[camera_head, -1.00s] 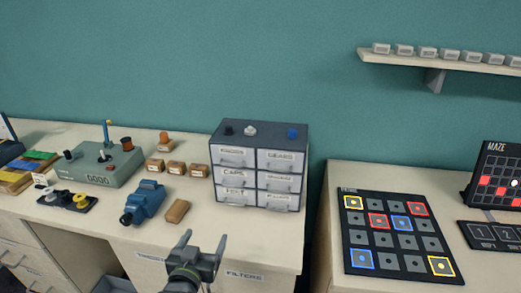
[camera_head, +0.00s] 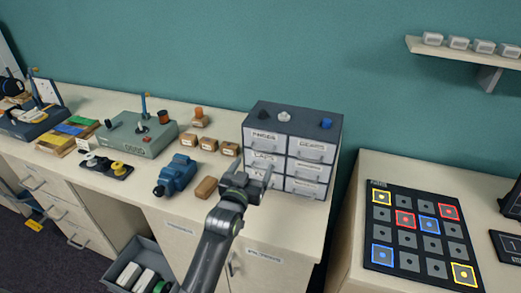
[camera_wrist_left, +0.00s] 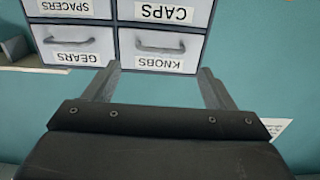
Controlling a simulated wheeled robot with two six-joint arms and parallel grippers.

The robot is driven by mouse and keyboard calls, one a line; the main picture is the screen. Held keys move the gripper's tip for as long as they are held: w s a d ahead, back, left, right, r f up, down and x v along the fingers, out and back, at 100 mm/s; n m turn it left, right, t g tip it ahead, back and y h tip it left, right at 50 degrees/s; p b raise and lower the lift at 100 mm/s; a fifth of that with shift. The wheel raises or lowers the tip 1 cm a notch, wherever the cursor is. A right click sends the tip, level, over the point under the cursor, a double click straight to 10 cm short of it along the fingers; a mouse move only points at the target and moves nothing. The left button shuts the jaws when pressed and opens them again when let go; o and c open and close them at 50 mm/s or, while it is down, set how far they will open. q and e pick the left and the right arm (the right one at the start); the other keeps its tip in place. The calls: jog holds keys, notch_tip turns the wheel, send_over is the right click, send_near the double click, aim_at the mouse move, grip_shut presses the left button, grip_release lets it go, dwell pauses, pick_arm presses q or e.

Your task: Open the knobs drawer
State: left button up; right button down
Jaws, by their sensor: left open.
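The small grey drawer cabinet (camera_head: 292,117) stands on the bench with white-fronted drawers, all shut. The knobs drawer (camera_head: 265,142) is its top left one in the head view. In the left wrist view, which is upside down, the knobs drawer (camera_wrist_left: 192,50) is lower right of the drawers, with its grey handle (camera_wrist_left: 160,46). My left gripper (camera_head: 251,174) is open and empty, in front of the cabinet's left column. In the wrist view the left gripper's fingertips (camera_wrist_left: 158,70) are spread, with the knobs handle showing beyond the gap between them, apart from it. My right gripper is out of view.
Left of the cabinet, small wooden blocks (camera_head: 205,187), a blue device (camera_head: 175,175) and a green-grey control box (camera_head: 140,133) sit on the bench (camera_head: 285,222). A gap separates the bench from the right table, which holds a black grid board (camera_head: 412,234).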

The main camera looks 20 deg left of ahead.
pick_arm(q)
jog(key=w, duration=0.7)
jog(key=shift+w+d, duration=0.1)
jog(key=shift+w, duration=0.05)
